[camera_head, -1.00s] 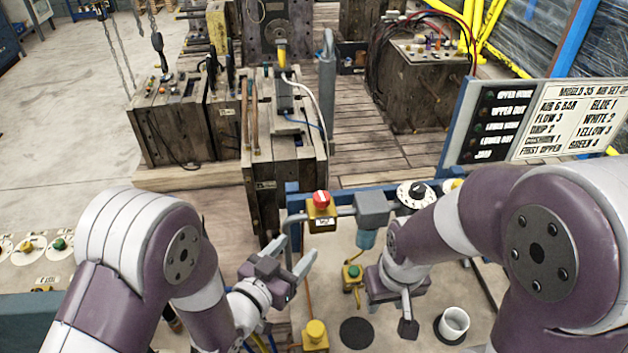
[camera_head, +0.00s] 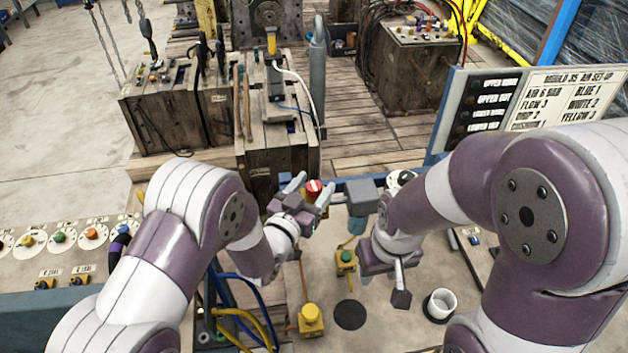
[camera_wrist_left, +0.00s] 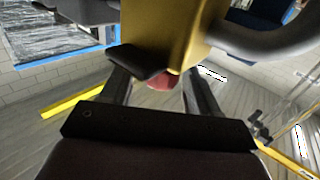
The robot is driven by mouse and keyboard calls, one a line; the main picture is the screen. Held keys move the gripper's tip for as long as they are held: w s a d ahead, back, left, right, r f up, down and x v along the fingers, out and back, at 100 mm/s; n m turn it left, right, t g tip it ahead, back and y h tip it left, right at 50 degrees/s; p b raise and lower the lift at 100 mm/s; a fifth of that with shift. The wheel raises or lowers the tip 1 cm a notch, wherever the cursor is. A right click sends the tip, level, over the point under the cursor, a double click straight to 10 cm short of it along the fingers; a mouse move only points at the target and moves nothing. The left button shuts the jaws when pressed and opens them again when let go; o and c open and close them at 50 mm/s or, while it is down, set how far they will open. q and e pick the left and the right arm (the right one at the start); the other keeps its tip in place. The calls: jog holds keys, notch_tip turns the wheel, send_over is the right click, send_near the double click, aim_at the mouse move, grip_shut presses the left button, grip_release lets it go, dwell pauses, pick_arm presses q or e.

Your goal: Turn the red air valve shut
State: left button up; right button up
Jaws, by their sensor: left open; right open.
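The red air valve knob (camera_head: 314,187) sits on a small yellow box at the back of the bench, now mostly hidden behind my left gripper. My left gripper (camera_head: 312,191) is open, with its two fingers on either side of the red knob. In the left wrist view the yellow box (camera_wrist_left: 175,38) fills the top, and part of the red knob (camera_wrist_left: 160,82) shows between the open fingers. I cannot tell whether the fingers touch it. My right gripper (camera_head: 400,290) is open, empty and pointing down over the bench, right of the green-buttoned yellow valve (camera_head: 345,259).
A sign board (camera_head: 545,105) stands at the back right.

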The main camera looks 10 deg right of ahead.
pick_arm(q)
jog(key=shift+w+d, duration=0.2)
jog(key=shift+w, duration=0.15)
jog(key=c, duration=0.9)
jog(key=shift+f+m+g+h+b, duration=0.4)
jog(key=shift+h+b, duration=0.1)
jog(key=shift+b, duration=0.6)
jog(key=shift+a+r+g+h+b, duration=0.1)
jog(key=shift+g+h+b, duration=0.2)
jog(key=shift+h, duration=0.1)
jog(key=shift+s+r+m, duration=0.1)
jog(key=shift+r+m, duration=0.05)
jog(key=shift+m, duration=0.25)
jog(key=shift+r, duration=0.1)
jog(key=o, duration=0.9)
